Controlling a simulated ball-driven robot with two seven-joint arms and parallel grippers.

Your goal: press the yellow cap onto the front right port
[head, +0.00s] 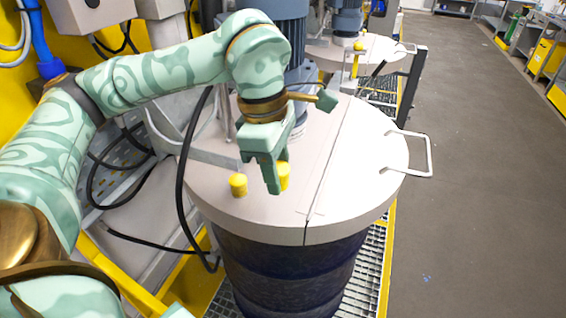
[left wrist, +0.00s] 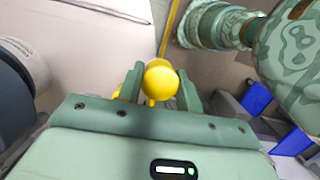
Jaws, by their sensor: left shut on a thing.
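My left gripper (head: 274,180) points down over the front part of the near drum lid (head: 325,170). It is shut on a yellow cap (head: 284,172), which shows partly behind a finger. In the left wrist view the round yellow cap (left wrist: 160,82) sits between the two fingers (left wrist: 160,90). The front right port is hidden by the gripper and the cap, so I cannot tell whether the cap touches it. A second yellow cap (head: 238,185) stands upright on the lid just left of the gripper. My right gripper is not in view.
A blue-grey motor (head: 283,35) rises from the lid behind the gripper. A black cable (head: 181,180) runs down beside the drum's left. A lid handle (head: 420,155) sticks out right. Another drum (head: 375,50) stands behind. The lid's right half is clear.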

